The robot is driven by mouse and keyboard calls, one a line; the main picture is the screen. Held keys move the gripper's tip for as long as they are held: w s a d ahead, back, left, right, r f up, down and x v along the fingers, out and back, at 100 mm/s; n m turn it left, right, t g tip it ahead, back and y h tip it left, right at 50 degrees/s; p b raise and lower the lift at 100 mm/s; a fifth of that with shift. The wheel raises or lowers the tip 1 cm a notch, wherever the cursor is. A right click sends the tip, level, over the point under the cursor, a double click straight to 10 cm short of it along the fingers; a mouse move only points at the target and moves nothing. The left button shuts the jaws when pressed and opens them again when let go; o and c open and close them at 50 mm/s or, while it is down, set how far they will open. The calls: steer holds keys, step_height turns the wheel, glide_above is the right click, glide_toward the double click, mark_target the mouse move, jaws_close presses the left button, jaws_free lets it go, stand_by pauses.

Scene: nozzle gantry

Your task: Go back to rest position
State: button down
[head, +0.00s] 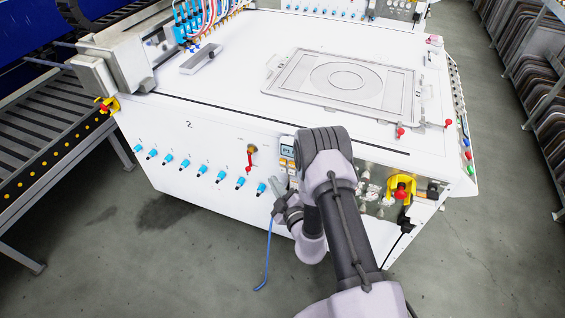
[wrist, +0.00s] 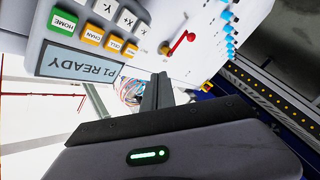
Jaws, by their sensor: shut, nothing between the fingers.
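My gripper (wrist: 158,92) is in the middle of the wrist view, its two dark fingers together with nothing between them. In the head view my arm rises from the bottom, bends at the elbow and comes back down, with its wrist in front of the white machine's front face (head: 200,150). The gripper end is small there and partly hidden. A control panel (wrist: 85,35) is close by in the wrist view, with a screen reading "P1 READY" and green, orange and white keys. It also shows in the head view (head: 287,152), left of my elbow.
A red-handled lever (head: 250,158) and a row of blue fittings (head: 198,168) line the front face. A yellow and red switch (head: 401,188) is right of my arm. A framed plate (head: 345,78) lies on top. A roller conveyor (head: 50,135) is left; racks (head: 540,80) are right.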

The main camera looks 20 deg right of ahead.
stand_by(0.5)
steer(key=w+a+r+n+g+y, duration=0.1)
steer(key=a+r+n+y, duration=0.7)
steer(key=r, duration=0.5)
steer(key=s+a+r+n+g+y, duration=0.2)
steer(key=s+a+r+n+g, duration=0.5)
steer(key=n, duration=0.4)
steer(key=s+a+r+n+g+y, duration=0.3)
steer(key=s+a+r+n+g, duration=0.25)
steer(key=s+r+n, duration=0.4)
steer(key=s+d+r+n+g+h, duration=0.1)
steer(key=s+d+n+h, duration=0.15)
steer(key=s+n, duration=0.4)
steer(key=s+d+n+g+h, duration=0.1)
steer(key=s+n+g+h, duration=0.15)
steer(key=s+n, duration=0.4)
steer(key=s+d+r+n+t+h, duration=0.2)
steer(key=d+n+t+h, duration=0.3)
steer(key=d+n+h, duration=0.4)
steer(key=d+n, duration=0.4)
steer(key=n, duration=0.1)
steer(key=shift+s+d+t, duration=0.3)
steer(key=shift+t, duration=0.1)
